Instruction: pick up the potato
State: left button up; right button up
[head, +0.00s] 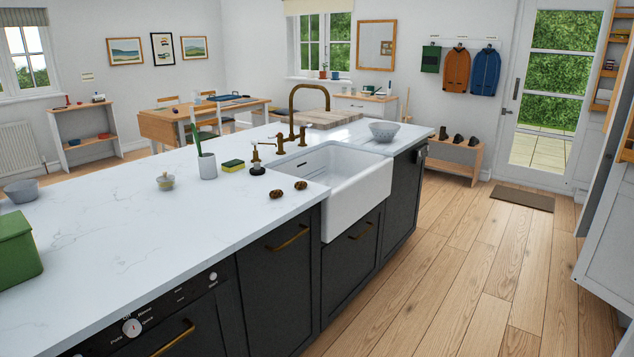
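Two small brown potato-like lumps lie on the white marble worktop (120,215), near its front edge and just left of the sink. One potato (276,194) is nearer the plug-like black stopper, and the other potato (300,185) lies a little to its right, close to the sink rim. They are apart from each other and uncovered. Neither of my grippers shows in the head view.
The white sink (345,190) with a brass tap (297,110) is right of the potatoes. The wooden floor (470,270) at right is clear.

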aim_at(300, 185)
jog(key=i+z, duration=0.1)
jog(key=i, duration=0.45)
jog(key=i+j+z, duration=0.15)
jog(key=i, duration=0.4)
jog(key=i+j+z, duration=0.1)
jog(key=i, duration=0.45)
jog(key=i+j+z, duration=0.1)
jog(key=i+j, duration=0.15)
jog(key=i, duration=0.25)
